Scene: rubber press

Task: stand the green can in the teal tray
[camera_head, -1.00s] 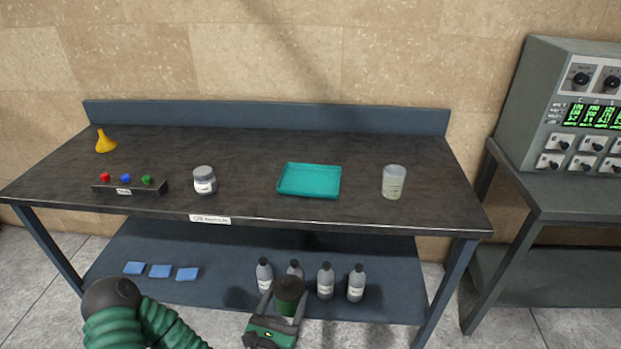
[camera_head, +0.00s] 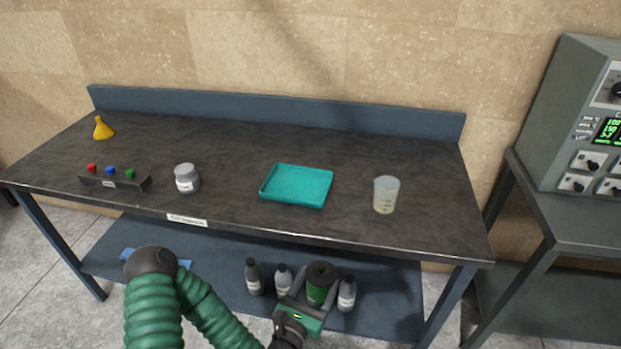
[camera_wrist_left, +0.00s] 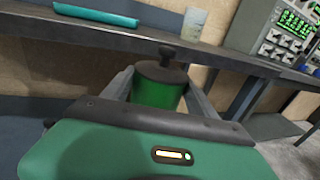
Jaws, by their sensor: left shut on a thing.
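The green can (camera_head: 318,291), with a dark lid and knob, is held upright between the fingers of my left gripper (camera_head: 308,287). It is in front of the table, below the tabletop edge in the head view. In the left wrist view the can (camera_wrist_left: 156,93) sits between both fingers of the gripper (camera_wrist_left: 158,88). The teal tray (camera_head: 268,197) lies empty on the tabletop, up and slightly left of the can. A corner of the tray (camera_wrist_left: 95,13) shows at the top left of the wrist view. My right gripper is not in view.
A beaker (camera_head: 386,195) stands right of the tray. A jar (camera_head: 187,179), a button box (camera_head: 113,181) and a yellow funnel (camera_head: 103,129) are to the left. Several grey bottles (camera_head: 254,278) stand on the lower shelf behind the can. The table's front edge (camera_head: 330,241) lies between can and tray.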

